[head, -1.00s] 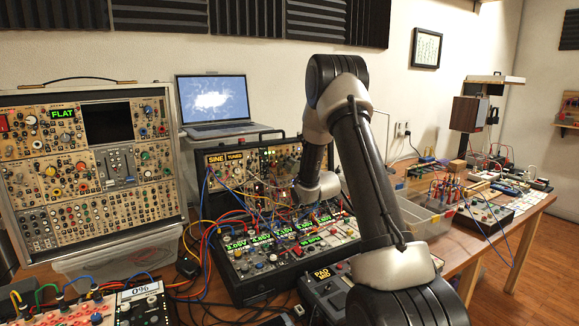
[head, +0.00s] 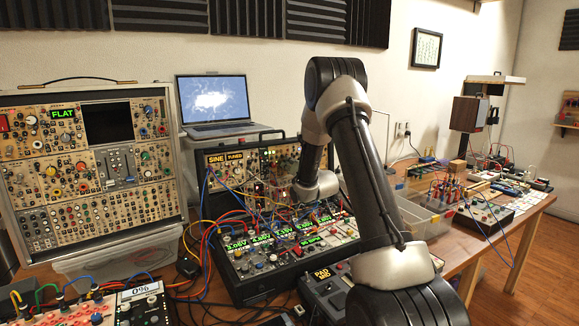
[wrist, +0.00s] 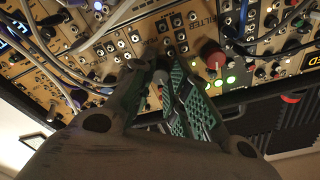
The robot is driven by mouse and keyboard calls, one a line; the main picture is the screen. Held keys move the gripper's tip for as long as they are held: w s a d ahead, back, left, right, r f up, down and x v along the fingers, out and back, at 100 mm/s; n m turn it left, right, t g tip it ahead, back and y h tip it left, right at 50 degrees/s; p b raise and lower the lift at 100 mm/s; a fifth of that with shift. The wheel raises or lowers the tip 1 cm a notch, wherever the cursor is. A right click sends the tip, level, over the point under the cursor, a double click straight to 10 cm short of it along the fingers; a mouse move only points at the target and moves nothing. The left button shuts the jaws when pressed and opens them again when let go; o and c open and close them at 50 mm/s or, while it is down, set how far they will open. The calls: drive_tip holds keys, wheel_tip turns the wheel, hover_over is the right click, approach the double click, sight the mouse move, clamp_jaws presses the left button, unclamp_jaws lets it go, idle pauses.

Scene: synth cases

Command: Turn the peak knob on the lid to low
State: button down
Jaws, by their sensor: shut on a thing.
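In the wrist view my gripper (wrist: 160,76) reaches in among the knobs of a tan synth panel, its green-padded fingers close together. It is shut on a small grey knob (wrist: 157,78), mostly hidden between the fingertips. A red knob (wrist: 213,53) stands just right of the fingers, beside the word FILTER. In the head view the raised lid (head: 232,163) of the black case stands behind my wrist, with SINE and TUNED displays. My fingers are hidden there.
Patch cables (wrist: 85,42) cross the panel close to my fingers. More cables hang over the case's lower panel (head: 290,245). A laptop (head: 214,105) sits behind the lid, a tall synth case (head: 90,165) is at left, and a clear bin (head: 425,222) is right of my arm.

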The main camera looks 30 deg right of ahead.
drive_tip(key=shift+n, duration=0.3)
drive_tip(key=shift+d+n+g+y, duration=0.15)
drive_tip(key=shift+n+y, duration=0.25)
drive_tip(key=shift+n, duration=2.65)
drive_tip(key=shift+n+g+y, duration=0.2)
drive_tip(key=shift+n+y, duration=0.2)
drive_tip(key=shift+n, duration=2.6)
drive_tip(key=shift+d+n+g+y, duration=0.15)
drive_tip(key=shift+n+y, duration=0.25)
drive_tip(key=shift+n, duration=2.65)
drive_tip(key=shift+a, duration=0.1)
drive_tip(key=c, duration=1.3)
unclamp_jaws()
drive_tip(key=shift+n, duration=0.3)
drive_tip(key=shift+c, duration=0.2)
drive_tip(key=shift+s, duration=0.1)
